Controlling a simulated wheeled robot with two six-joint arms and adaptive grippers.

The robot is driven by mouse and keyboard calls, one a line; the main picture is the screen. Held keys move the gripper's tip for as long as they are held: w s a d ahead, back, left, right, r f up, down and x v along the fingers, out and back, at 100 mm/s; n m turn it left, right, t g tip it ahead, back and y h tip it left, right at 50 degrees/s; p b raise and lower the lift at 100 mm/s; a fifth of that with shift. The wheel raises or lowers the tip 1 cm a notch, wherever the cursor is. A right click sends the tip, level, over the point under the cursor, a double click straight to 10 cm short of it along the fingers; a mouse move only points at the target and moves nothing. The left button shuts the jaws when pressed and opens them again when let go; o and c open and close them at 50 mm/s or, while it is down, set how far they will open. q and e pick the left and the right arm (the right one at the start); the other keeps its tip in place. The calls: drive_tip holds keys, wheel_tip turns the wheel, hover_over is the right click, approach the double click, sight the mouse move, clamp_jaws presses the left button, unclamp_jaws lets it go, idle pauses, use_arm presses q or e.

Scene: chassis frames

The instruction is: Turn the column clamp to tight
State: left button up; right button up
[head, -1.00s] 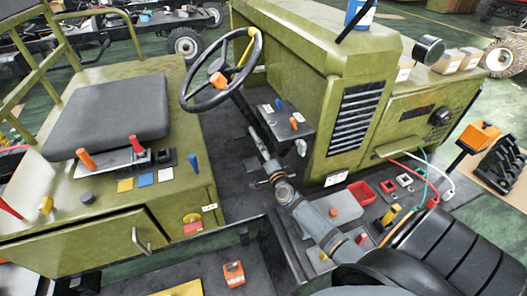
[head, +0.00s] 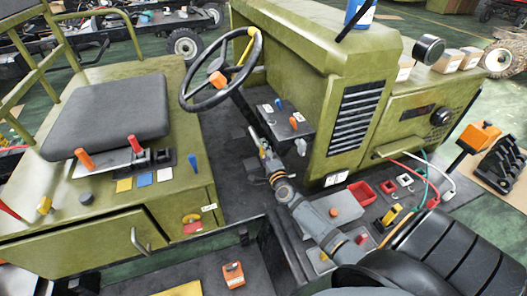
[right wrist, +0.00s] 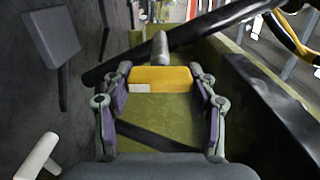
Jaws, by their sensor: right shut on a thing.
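The steering column (head: 240,105) runs down from the black steering wheel (head: 221,72) into the cab floor. My right gripper (head: 263,148) is at the lower part of the column. In the right wrist view my right gripper (right wrist: 160,92) is shut on the yellow clamp handle (right wrist: 165,79), which lies across between its fingertips. A grey peg (right wrist: 160,47) stands just beyond the handle, and the black column passes diagonally behind. In the head view the clamp is mostly hidden by the gripper. My left gripper is not in view.
A grey panel with small levers (head: 284,119) is close to the right of my gripper. The olive hood (head: 300,50) is behind it. The seat base (head: 180,120) with several levers stands left. Dark floor lies between.

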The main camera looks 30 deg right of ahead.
drive_tip(key=o, duration=1.2)
drive_tip(key=shift+c, duration=0.2)
drive_tip(key=shift+s, duration=0.1)
drive_tip(key=v, duration=1.1)
drive_tip(key=shift+s+a, duration=0.2)
drive_tip(key=shift+s, duration=0.2)
drive_tip(key=shift+f, duration=0.15)
